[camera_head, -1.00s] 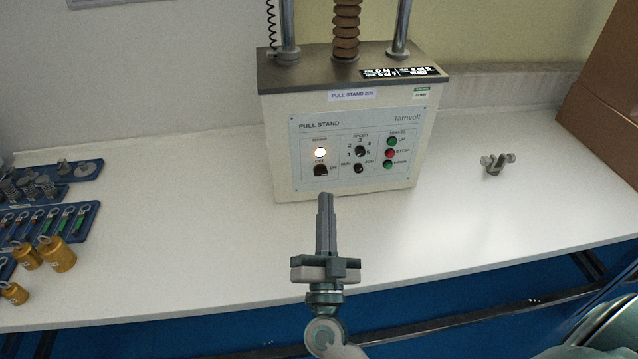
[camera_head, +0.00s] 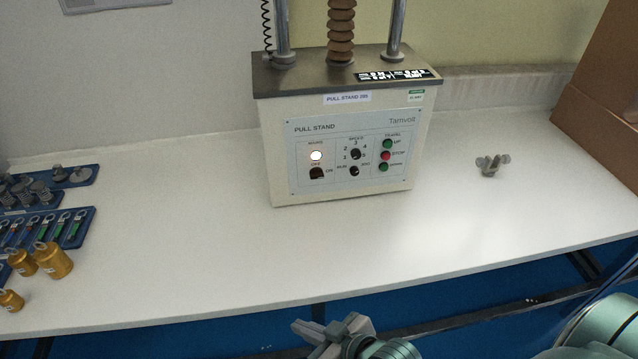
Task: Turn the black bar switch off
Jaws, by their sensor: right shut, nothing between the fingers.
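The black bar switch (camera_head: 316,173) is a small dark switch low on the left of the front panel of the pull stand (camera_head: 345,155). The labels OFF above it and ON to its right can be made out; its exact angle is too small to tell. The round white lamp (camera_head: 316,155) above it is lit. My right gripper (camera_head: 308,330) is at the bottom edge of the view, below the table's front edge in the picture, well apart from the switch. It is shut and empty, and partly cut off. My left gripper is not in view.
Other knobs and the green and red buttons (camera_head: 386,156) are on the same panel. Gold weights (camera_head: 54,261) and blue trays (camera_head: 75,228) stand at the left. A small metal clamp (camera_head: 491,166) is to the right. The white table (camera_head: 230,260) before the stand is clear.

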